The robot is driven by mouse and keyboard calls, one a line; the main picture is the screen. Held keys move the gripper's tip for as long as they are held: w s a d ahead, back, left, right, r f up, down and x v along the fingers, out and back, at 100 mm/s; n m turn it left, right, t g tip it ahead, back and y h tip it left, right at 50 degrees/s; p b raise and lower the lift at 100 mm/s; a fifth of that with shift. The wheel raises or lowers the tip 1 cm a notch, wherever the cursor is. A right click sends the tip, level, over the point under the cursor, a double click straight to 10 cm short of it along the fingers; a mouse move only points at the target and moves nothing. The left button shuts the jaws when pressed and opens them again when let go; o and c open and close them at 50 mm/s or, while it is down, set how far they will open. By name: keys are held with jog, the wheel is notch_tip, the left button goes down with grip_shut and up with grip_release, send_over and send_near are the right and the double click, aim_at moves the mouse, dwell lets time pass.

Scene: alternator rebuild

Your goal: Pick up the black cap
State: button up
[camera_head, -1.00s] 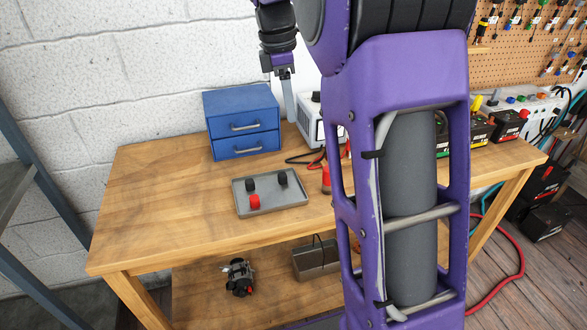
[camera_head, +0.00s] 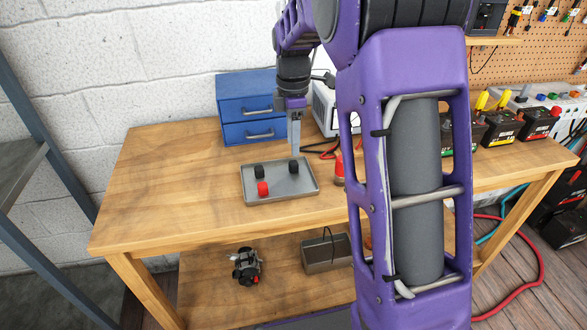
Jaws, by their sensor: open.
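A grey tray (camera_head: 308,187) lies on the wooden workbench and holds two black caps and one red cap. One black cap (camera_head: 259,171) is at the tray's back left, just behind the red cap (camera_head: 263,189). The other black cap (camera_head: 293,167) is at the back right. My gripper (camera_head: 295,152) points down above the tray's right part, with its fingertips close above or behind the right black cap. Its jaws are open and nothing shows between them. I cannot tell whether a finger touches the cap.
A blue drawer cabinet (camera_head: 246,104) stands behind the tray. A pale instrument box (camera_head: 325,108) with red and black leads is to its right. The bench's left side (camera_head: 170,190) is clear.

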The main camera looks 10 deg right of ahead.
aim_at(293, 163)
notch_tip(293, 163, down, 6)
jog(key=shift+s+r+b, duration=0.15)
jog(key=shift+b, duration=0.4)
jog(key=c, duration=0.7)
